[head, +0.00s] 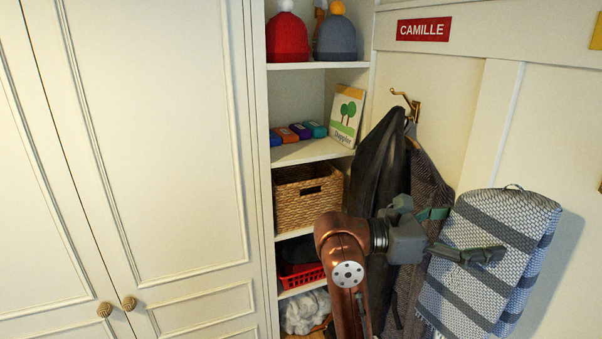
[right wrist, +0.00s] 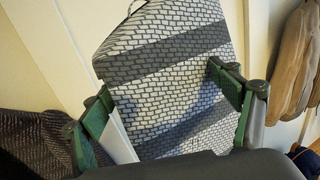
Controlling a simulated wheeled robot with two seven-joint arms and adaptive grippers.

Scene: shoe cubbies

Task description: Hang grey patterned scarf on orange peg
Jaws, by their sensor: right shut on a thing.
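The grey patterned scarf (head: 490,285), light with dark grey bands, hangs folded at the right of the head view. A thin dark loop (head: 513,187) shows at its top. My right gripper (head: 463,236) is shut on the scarf, one finger across its front and one at its left side. In the right wrist view the scarf (right wrist: 180,85) fills the middle, between the green-padded fingers (right wrist: 165,103). No orange peg shows clearly; a small brownish bit is cut off at the head view's right edge. My left gripper is not in view.
A brass hook (head: 406,101) under the red CAMILLE sign (head: 423,29) holds a dark coat (head: 377,165) and a patterned garment (head: 428,180), close behind my right arm. Shelves with a wicker basket (head: 305,203) stand left of it. Brown coats (right wrist: 292,65) hang at right in the wrist view.

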